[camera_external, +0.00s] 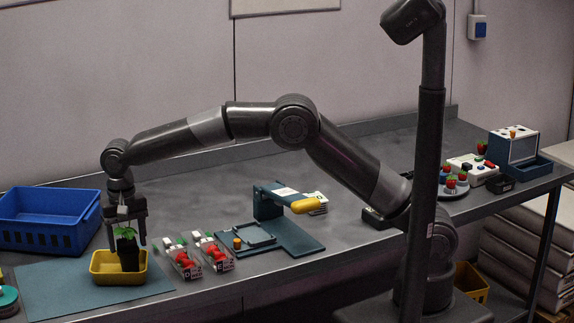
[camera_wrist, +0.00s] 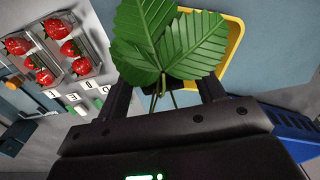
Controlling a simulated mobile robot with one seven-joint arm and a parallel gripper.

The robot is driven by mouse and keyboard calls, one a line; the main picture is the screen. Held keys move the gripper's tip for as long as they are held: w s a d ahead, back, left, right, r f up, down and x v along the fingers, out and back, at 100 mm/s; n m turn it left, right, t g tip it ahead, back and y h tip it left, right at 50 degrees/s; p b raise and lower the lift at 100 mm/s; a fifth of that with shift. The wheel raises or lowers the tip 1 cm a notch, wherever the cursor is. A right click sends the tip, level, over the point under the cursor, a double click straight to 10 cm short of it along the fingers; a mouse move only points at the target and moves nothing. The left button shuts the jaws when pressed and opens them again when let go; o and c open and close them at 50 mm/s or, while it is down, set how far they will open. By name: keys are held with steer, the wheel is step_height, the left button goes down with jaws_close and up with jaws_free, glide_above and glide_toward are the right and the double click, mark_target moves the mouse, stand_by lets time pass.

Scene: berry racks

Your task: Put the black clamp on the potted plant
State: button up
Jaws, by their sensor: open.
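The potted plant (camera_external: 126,233) has green leaves and a dark pot, and stands in a small yellow tray (camera_external: 97,272) at the front left. My gripper (camera_external: 127,238) points down over it, with its fingers apart on either side of the plant. In the wrist view, large leaves of the plant (camera_wrist: 187,40) fill the space beyond my open gripper (camera_wrist: 164,92), with stems between the fingers. The pot is hidden there. I cannot pick out a separate black clamp in either view.
A blue crate (camera_external: 50,238) stands left of the tray, behind the teal mat (camera_external: 55,296). Clear boxes of red berries (camera_external: 183,262) sit close to the right. Further right is a teal device (camera_external: 270,201) with a yellow handle. The bench behind the berries is mostly free.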

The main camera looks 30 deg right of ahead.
mark_target(127, 241)
steer(key=shift+r, duration=0.1)
step_height(127, 241, up, 12)
steer(key=w+d+r, duration=0.4)
steer(key=d, duration=0.4)
steer(key=w+d+r, duration=0.3)
steer(key=d+r, duration=0.1)
steer(key=d, duration=0.5)
steer(key=d+r+t+y, duration=0.1)
steer(key=d+r+t, duration=0.15)
steer(key=d, duration=1.45)
steer(key=s+d+f+t, duration=0.1)
steer(key=s+d, duration=0.3)
steer(key=d, duration=0.5)
steer(key=s+d+t, duration=0.1)
steer(key=s+d, duration=0.3)
steer(key=d, duration=0.5)
steer(key=s+d+f+t+h, duration=0.1)
steer(key=s+d+f, duration=0.7)
steer(key=s, duration=0.3)
steer(key=shift+d+f, duration=0.15)
steer(key=shift+d, duration=0.75)
